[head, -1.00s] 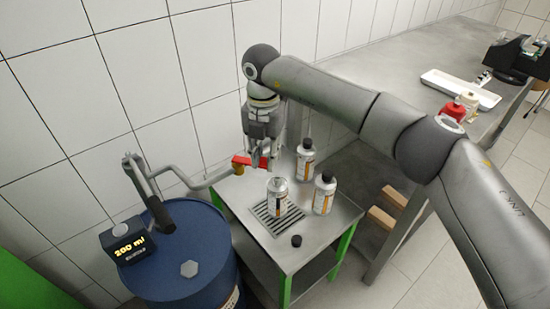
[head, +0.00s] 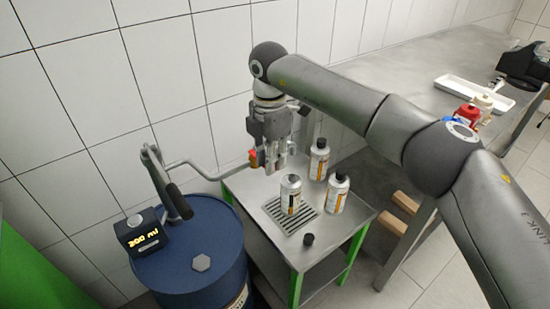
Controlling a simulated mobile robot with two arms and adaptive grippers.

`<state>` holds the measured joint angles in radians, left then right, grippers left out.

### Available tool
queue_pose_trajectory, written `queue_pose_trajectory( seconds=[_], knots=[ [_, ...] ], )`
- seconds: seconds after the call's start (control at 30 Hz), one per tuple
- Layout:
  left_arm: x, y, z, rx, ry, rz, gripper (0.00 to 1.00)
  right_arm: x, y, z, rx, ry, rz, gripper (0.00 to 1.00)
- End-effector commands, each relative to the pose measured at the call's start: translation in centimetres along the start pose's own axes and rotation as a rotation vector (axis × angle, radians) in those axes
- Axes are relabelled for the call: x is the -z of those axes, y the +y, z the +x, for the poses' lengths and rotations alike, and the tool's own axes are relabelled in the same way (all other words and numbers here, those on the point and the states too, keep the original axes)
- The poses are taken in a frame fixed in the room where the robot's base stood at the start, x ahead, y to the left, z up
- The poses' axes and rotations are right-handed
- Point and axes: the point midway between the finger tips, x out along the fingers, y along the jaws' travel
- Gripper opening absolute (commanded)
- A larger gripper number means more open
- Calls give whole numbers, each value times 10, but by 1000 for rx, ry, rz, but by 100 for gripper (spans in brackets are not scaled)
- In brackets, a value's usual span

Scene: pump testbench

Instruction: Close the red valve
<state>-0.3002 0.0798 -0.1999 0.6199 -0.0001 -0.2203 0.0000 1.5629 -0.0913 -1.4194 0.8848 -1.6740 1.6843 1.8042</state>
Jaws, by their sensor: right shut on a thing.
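The red valve (head: 253,158) sits at the end of the bent grey pipe that comes from the blue drum (head: 190,260). Only a short piece of its red handle shows beside the fingers. My right gripper (head: 270,160) points down at the valve and is shut on the red handle; its fingers hide most of it. An uncapped white bottle (head: 290,195) stands upright on the drain grate (head: 275,207), below and a little right of the valve. The display (head: 143,241) on the drum appears to read 300 ml. My left gripper is not in view.
Two capped bottles (head: 319,160) (head: 337,194) stand close to the uncapped one on the small green-legged table (head: 345,222). A loose black cap (head: 308,240) lies near its front. A tiled wall is close behind. A bench with a white tray (head: 472,93) is at right.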

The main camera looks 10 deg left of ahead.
Motion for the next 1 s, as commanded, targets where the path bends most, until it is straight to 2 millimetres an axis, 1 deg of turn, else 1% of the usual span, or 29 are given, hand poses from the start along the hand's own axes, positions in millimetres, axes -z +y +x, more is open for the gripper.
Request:
queue_pose_trajectory(
  seconds=[0.43, 0.47, 0.6, 0.9, 1.0],
  knots=[
    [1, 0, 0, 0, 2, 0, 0, 1, 1, -1, -3, 2, 9, 0],
    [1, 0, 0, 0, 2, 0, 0, 1, 1, -1, -3, 2, 9, 26],
    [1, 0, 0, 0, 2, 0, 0, 1, 1, -1, -2, 1, 8, 44],
    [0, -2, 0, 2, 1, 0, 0, 1, 1, -1, -1, 1, 7, 44],
    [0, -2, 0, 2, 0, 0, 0, 1, 1, -7, -3, 0, 7, 44]
  ],
)
